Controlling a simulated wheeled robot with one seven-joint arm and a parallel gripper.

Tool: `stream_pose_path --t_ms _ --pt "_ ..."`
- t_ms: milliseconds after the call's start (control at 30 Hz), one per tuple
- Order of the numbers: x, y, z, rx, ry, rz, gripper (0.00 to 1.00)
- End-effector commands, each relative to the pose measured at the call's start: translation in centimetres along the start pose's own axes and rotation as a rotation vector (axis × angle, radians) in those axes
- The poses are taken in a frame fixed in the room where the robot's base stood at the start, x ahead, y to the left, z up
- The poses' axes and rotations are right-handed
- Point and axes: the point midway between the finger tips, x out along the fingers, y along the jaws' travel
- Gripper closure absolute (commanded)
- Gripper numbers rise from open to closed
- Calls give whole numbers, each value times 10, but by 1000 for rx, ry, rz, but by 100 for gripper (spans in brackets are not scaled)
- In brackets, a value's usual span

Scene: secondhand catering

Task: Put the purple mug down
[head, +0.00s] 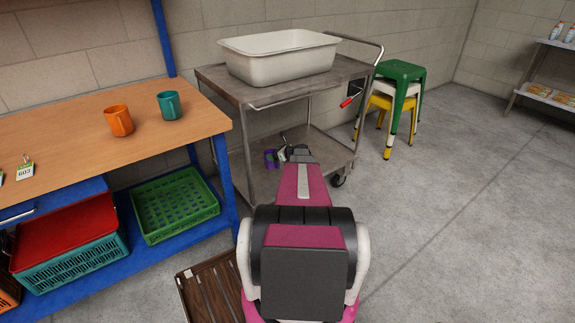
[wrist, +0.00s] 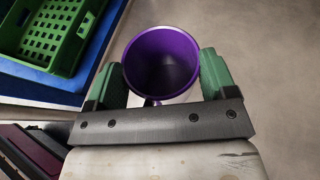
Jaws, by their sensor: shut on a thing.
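The purple mug (wrist: 160,62) is between the two green-padded fingers of my gripper (wrist: 163,78) in the wrist view. The fingers are shut on its sides. I look into its open mouth, and it appears empty. The gripper (head: 287,153) there is mostly hidden behind my arm. I cannot tell from the head view whether the mug touches the cart's lower shelf.
A workbench (head: 60,135) at left holds an orange mug (head: 118,121) and a teal mug (head: 169,105). A green crate (head: 176,205) sits on its lower shelf. The cart (head: 218,78) carries a white tub (head: 279,60). Stacked stools (head: 400,75) stand right of it. Floor at right is clear.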

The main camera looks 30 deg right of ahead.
Motion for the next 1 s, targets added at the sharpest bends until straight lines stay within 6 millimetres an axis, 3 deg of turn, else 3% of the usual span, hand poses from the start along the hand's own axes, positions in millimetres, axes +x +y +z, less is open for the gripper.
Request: stream_pose_path --t_ms 300,500,1000 --pt "-34 -36 -55 2 0 -1 71" --pt "-44 -45 -71 0 -1 1 71" --pt "-30 -46 -110 0 -1 0 71"
